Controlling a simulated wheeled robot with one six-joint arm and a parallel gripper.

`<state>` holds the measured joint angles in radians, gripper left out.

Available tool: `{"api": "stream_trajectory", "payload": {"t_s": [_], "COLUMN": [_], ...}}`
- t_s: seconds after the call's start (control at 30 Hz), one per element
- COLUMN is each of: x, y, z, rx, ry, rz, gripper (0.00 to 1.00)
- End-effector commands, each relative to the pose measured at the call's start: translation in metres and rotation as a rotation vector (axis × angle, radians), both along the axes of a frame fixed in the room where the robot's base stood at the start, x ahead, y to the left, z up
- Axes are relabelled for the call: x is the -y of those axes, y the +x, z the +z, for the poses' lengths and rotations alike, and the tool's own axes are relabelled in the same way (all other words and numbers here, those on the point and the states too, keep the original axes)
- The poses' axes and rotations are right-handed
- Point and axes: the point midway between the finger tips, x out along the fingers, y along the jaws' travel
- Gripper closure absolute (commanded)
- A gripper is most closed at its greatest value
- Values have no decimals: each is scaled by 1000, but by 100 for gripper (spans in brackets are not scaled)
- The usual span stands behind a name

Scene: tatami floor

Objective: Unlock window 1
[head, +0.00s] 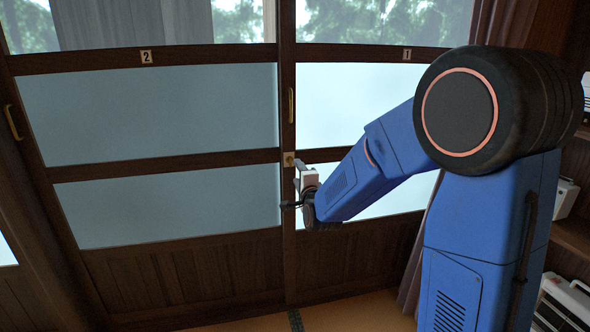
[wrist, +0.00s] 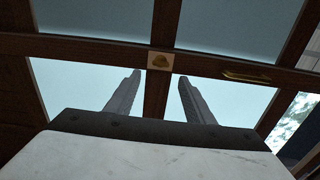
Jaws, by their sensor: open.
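Window 1 (head: 345,105) is the right-hand panel, with its number plate (head: 407,55) at the top. A small brass lock (head: 289,159) sits on the dark stile between the two windows. In the wrist view the lock (wrist: 161,61) lies just beyond the fingertips, roughly centred between them. My gripper (head: 299,171) is in front of the stile, close to the lock in the head view. In the wrist view its two grey fingers (wrist: 160,77) are spread apart with nothing between them. I cannot tell whether the knob is turned, or the exact gap to it.
Window 2 (head: 150,110) is on the left, closed against the stile. A brass pull (head: 291,105) is above the lock and shows to its right in the wrist view (wrist: 246,77). A curtain (head: 420,265) and shelves (head: 572,236) stand at the right.

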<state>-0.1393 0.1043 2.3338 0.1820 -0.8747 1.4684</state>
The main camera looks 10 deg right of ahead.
Motion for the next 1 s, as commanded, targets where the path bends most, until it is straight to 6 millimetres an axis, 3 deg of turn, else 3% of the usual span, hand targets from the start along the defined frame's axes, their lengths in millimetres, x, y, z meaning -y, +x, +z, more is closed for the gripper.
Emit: {"api": "stream_trajectory", "payload": {"t_s": [0.2, 0.43, 0.63, 1.0], "x": [0, 0, 0, 1], "y": [-43, -75, -87, -89], "z": [1, 0, 0, 0], "rx": [1, 0, 0, -2], "ry": [1, 1, 1, -2], "rz": [0, 0, 0, -1], "gripper": [52, 52, 52, 52]}}
